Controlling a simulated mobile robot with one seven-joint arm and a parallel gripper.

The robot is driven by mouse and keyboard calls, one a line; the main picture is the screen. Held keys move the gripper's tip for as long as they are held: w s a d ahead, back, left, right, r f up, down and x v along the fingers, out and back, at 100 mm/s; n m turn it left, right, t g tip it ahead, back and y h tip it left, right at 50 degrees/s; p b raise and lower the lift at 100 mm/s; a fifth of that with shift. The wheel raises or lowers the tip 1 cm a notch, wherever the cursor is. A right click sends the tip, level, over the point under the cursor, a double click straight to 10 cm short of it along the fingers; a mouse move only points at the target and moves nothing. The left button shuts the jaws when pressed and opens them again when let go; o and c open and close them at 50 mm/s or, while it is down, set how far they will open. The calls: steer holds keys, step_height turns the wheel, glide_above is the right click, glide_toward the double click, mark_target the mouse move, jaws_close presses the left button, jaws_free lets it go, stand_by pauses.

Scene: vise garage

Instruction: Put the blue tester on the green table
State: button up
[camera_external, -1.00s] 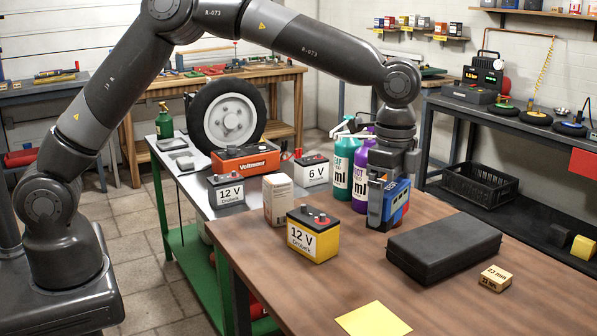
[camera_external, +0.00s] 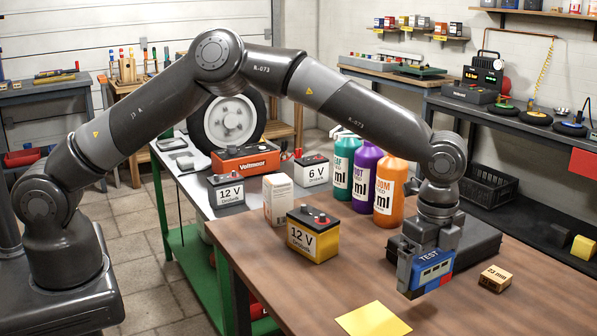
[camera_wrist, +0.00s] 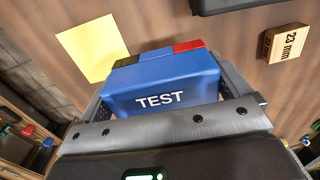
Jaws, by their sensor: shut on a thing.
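The blue tester (camera_external: 432,272), marked TEST, is held in my gripper (camera_external: 426,270) over the right part of the brown table, in front of the black case. It appears clear of the tabletop. In the wrist view the tester (camera_wrist: 160,88) sits between the two jaws, with a red and a dark part along its far edge. The green table (camera_external: 196,255) stands at the left behind the brown table. It has green legs, a green lower shelf and a grey top.
The brown table holds a yellow 12 V battery (camera_external: 313,238), a carton (camera_external: 278,200), bottles (camera_external: 389,192), the black case (camera_external: 478,238), a wooden block (camera_external: 495,279) and a yellow sheet (camera_external: 372,321).

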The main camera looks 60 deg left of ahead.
mark_target(427, 284)
steer(key=shift+w+a+f, duration=0.2)
steer(key=shift+w+f, duration=0.1)
steer(key=shift+w, duration=0.15)
steer(key=shift+w+a+f, duration=0.2)
steer(key=shift+w+f, duration=0.05)
steer(key=shift+w, duration=0.15)
steer(key=shift+f, duration=2)
steer(key=shift+f, duration=0.2)
steer(key=o, duration=0.7)
steer(key=shift+r, duration=0.1)
